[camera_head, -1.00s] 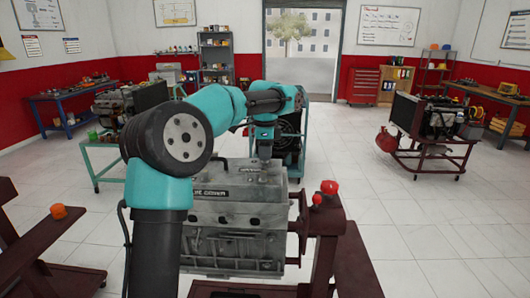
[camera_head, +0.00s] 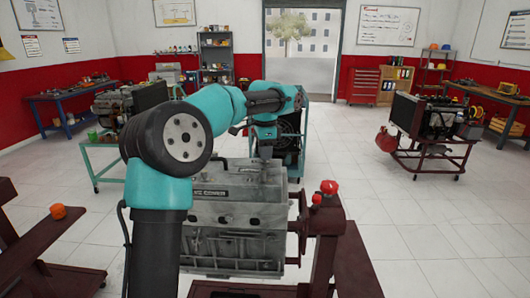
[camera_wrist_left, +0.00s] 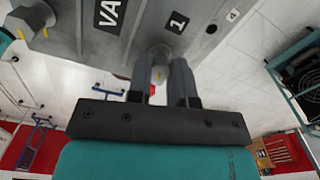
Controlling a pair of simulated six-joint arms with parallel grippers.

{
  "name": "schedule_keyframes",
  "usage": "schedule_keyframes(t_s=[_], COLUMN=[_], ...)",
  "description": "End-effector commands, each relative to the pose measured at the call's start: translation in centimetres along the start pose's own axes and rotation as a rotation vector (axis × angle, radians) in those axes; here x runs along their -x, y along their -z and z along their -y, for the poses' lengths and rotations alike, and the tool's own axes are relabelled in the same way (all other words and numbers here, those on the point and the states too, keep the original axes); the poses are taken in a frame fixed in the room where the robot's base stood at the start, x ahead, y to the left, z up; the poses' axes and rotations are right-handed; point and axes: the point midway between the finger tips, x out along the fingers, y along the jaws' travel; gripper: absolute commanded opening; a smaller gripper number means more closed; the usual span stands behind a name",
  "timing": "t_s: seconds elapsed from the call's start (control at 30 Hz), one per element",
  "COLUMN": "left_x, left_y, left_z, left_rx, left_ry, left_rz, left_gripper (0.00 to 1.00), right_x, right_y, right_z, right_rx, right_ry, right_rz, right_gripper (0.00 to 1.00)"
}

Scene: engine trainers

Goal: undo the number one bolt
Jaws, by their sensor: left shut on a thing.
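The grey engine block (camera_head: 235,215) is held on a dark red stand, its valve cover on top. My left arm reaches over it, and my left gripper (camera_head: 265,155) is low over the cover's far right part. The bolt's head is between the two fingers. My right gripper is not in view.
The red stand post (camera_head: 325,240) with red knobs rises right of the engine. An orange knob (camera_head: 58,211) sits on a dark red frame at left. A teal cart (camera_head: 292,140) stands behind the engine.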

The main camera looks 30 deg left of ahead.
Motion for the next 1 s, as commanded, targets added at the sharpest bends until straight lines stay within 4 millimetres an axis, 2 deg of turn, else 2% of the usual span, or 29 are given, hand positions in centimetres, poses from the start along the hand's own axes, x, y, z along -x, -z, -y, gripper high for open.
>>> schedule_keyframes(t_s=[1.0], left_x=[0.04], left_y=[-0.02], left_z=[0.01], left_rx=[0.955], left_ry=[0.001], left_rz=[0.0], left_gripper=[0.0], right_x=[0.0], right_y=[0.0], right_z=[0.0], right_rx=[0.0], right_ry=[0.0], right_rz=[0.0], right_gripper=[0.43])
